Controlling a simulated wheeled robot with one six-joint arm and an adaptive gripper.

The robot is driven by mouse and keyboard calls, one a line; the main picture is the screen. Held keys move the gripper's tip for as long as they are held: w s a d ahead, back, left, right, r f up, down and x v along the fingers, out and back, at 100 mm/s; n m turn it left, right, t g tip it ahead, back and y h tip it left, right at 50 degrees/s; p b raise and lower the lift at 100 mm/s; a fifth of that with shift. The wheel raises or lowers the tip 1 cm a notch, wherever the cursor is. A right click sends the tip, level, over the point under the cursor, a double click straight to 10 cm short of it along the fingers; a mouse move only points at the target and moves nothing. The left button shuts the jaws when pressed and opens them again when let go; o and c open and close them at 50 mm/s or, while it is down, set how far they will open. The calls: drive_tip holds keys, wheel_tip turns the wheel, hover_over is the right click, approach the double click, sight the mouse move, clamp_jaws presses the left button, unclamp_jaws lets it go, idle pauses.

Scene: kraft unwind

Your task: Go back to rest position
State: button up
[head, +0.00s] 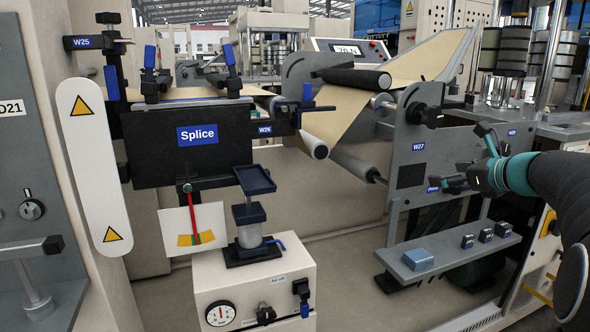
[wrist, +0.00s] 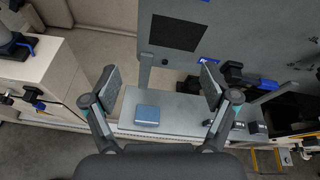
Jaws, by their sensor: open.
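My gripper (head: 454,183) is at the right of the head view, in front of the grey upright plate marked W27 (head: 412,160). In the wrist view my gripper (wrist: 158,84) has its two fingers spread wide, with nothing between the pads. A blue block (head: 418,259) lies on the grey shelf (head: 450,256) below and to the left of my gripper. The blue block also shows in the wrist view (wrist: 147,115), on the shelf beyond my fingers and apart from them.
Several small dark blocks (head: 486,235) sit at the shelf's right end. The Splice panel (head: 190,145) and a white cabinet (head: 255,290) with a gauge stand at the left. Paper web (head: 345,115) runs over rollers at the centre. Floor (head: 350,285) between cabinet and shelf is clear.

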drive_tip(key=s+a+f+n+g+h, duration=0.1)
drive_tip(key=s+a+f+n+g, duration=0.2)
drive_tip(key=s+a+f+n, duration=0.35)
drive_tip(key=s+a+f+n+g+h, duration=0.1)
drive_tip(key=s+a+f+n+g, duration=0.2)
drive_tip(key=s+f+n, duration=0.5)
drive_tip(key=s+a+f+n+h, duration=0.1)
drive_tip(key=s+a+f+n, duration=0.1)
drive_tip(key=s+a+n, duration=0.3)
drive_tip(key=s+a+f+n+g+h, duration=0.1)
drive_tip(key=s+a+n, duration=0.4)
drive_tip(key=s+n, duration=0.5)
drive_tip(key=shift+s+a+f+h, duration=0.25)
drive_tip(key=shift+s+f+h, duration=0.25)
drive_tip(key=shift+s, duration=1.4)
